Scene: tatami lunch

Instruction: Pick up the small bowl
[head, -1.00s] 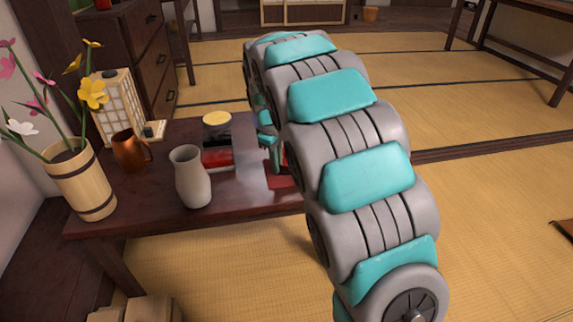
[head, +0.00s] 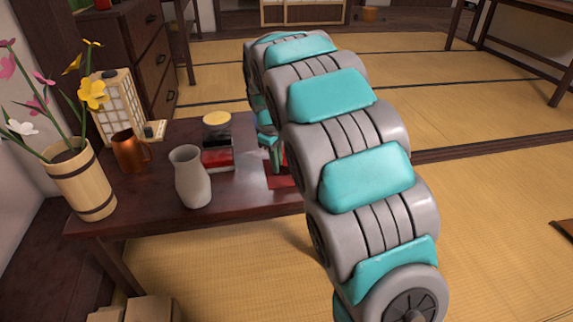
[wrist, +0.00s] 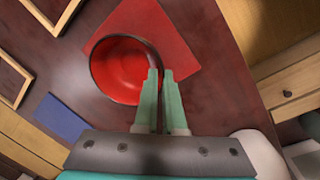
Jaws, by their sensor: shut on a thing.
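The small bowl (wrist: 112,70) shows in the wrist view, round, glossy red inside with a dark rim. It is over a red square cloth (wrist: 180,45); whether it touches the cloth I cannot tell. My gripper (wrist: 161,74) is shut on the bowl's rim, at the rim's right side in the wrist view, with one green finger inside and the other outside. In the head view my arm hides most of the gripper and the bowl; part of the red cloth (head: 277,182) shows beside it on the dark table (head: 240,196).
A grey vase (head: 191,178) stands at the table's front. A copper mug (head: 130,151), a lidded dark and red container (head: 217,140), a paper lantern (head: 113,110) and a bamboo flower vase (head: 80,186) stand further left. A blue flat item (wrist: 60,118) lies near the bowl.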

